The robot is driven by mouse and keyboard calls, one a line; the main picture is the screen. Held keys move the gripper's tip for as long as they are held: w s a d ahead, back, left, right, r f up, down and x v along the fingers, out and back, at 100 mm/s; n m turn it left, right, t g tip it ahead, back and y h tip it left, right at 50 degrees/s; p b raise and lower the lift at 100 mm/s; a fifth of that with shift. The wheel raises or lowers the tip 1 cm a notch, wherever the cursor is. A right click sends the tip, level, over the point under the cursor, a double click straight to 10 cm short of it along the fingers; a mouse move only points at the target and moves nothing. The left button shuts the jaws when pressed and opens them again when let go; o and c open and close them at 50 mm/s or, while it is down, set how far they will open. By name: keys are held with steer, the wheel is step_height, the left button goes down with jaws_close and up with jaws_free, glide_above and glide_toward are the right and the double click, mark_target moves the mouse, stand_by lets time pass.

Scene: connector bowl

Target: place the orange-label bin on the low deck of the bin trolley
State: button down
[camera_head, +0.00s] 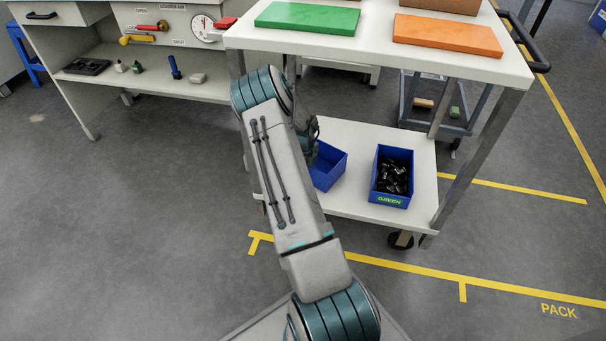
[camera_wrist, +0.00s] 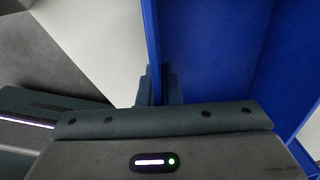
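The bin trolley has a white low deck (camera_head: 350,207). A blue bin (camera_head: 328,167), partly hidden behind my arm, is at the left of that deck; its label is out of sight. I cannot tell whether it rests on the deck or hangs just above it. The part of its inside that shows is bare. My gripper, mostly hidden by my arm in the head view, shows in the wrist view (camera_wrist: 156,86) with its fingers close on both sides of the bin's wall (camera_wrist: 152,40). It looks shut on that wall.
A blue bin labelled GREEN (camera_head: 391,177), filled with black parts, stands on the deck to the right. The trolley's top deck (camera_head: 375,52) overhangs, carrying a green mat (camera_head: 307,17) and an orange mat (camera_head: 446,34). A trolley leg (camera_head: 478,155) stands at the right.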

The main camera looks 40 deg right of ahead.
steer(key=c, duration=1.6)
jaws_free()
steer(key=shift+r+p, duration=1.75)
steer(key=shift+r, duration=2.1)
